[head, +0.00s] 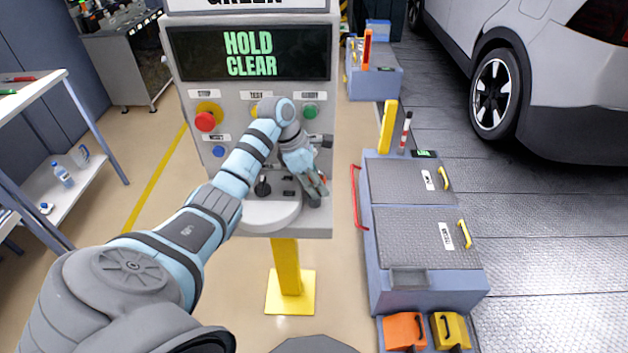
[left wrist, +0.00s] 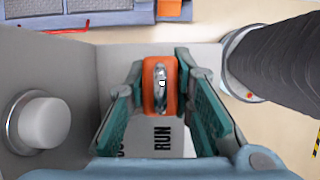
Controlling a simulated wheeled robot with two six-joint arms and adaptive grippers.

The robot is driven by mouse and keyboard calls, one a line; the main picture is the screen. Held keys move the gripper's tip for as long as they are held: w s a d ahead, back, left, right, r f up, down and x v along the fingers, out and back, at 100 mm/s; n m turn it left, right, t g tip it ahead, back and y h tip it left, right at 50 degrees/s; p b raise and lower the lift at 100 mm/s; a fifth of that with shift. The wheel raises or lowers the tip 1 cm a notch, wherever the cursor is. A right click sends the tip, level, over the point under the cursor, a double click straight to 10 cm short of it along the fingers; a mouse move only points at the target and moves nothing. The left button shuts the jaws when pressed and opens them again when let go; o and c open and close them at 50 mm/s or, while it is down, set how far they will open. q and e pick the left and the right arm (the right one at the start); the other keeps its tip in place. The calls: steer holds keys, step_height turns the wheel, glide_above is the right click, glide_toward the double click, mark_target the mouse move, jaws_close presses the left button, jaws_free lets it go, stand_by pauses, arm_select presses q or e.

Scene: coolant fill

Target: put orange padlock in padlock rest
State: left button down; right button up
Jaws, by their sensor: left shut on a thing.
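The orange padlock (left wrist: 160,87) is between the fingers of my left gripper in the left wrist view, its silver shackle facing the camera. The gripper (left wrist: 160,100) is shut on it. The word RUN on the console shows just below the padlock in the left wrist view. I cannot tell for sure which thing is the padlock rest. My right gripper is not in view.
The console has a screen reading HOLD CLEAR (head: 248,54), a red button (head: 205,122) and a green button (head: 310,111). A low blue-grey cabinet (head: 425,287) with a red rail (head: 357,197) stands to the right. A white knob (left wrist: 42,122) is left of the gripper.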

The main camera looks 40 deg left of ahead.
arm_select(q)
steer(key=c, duration=1.4)
jaws_free()
steer(key=shift+s+a+r, duration=0.2)
steer(key=shift+s+a, duration=0.05)
steer(key=shift+s, duration=0.15)
steer(key=shift+w, duration=0.1)
steer(key=shift+w+d+f, duration=0.1)
steer(key=shift+w, duration=0.05)
steer(key=shift+r, duration=0.2)
steer(key=v, duration=1.2)
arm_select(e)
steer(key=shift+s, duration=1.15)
arm_select(q)
steer(key=shift+f, duration=0.1)
